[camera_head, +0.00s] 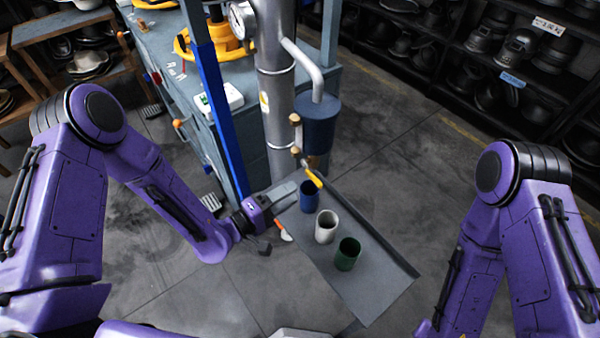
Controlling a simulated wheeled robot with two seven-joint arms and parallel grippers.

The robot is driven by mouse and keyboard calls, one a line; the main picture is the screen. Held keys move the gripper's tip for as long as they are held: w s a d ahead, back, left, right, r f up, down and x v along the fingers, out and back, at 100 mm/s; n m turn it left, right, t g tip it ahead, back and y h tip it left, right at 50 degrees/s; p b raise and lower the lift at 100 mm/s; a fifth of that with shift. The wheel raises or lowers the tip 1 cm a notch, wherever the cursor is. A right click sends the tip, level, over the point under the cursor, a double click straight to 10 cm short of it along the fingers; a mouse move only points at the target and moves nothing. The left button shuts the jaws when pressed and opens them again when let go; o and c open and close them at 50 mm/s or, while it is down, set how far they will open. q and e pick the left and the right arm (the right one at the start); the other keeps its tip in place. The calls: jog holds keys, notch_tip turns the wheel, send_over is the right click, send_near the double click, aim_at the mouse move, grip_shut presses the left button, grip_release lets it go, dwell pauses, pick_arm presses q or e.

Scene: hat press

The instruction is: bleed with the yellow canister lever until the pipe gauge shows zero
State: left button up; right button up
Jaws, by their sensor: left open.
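The yellow lever (314,179) sits low under the blue-grey canister (319,122), just above the blue cup. The canister hangs from an elbow off the tall silver pipe (277,95).
A grey tray (383,290) holds a blue cup (309,199), a white cup (326,228) and a green cup (347,256). A blue post (222,120) and a workbench (165,50) stand left of the pipe. Shelves of dark hats (520,45) are far right. The floor right of the tray is clear.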

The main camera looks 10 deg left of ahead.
aim_at(312, 180)
pick_arm(q)
jog(key=p+x, duration=0.3)
jog(key=x, duration=0.7)
jog(key=shift+p, duration=0.3)
jog(key=shift+w+d, duration=0.15)
jog(key=shift+c, duration=0.3)
jog(key=shift+f, duration=0.1)
grip_shut()
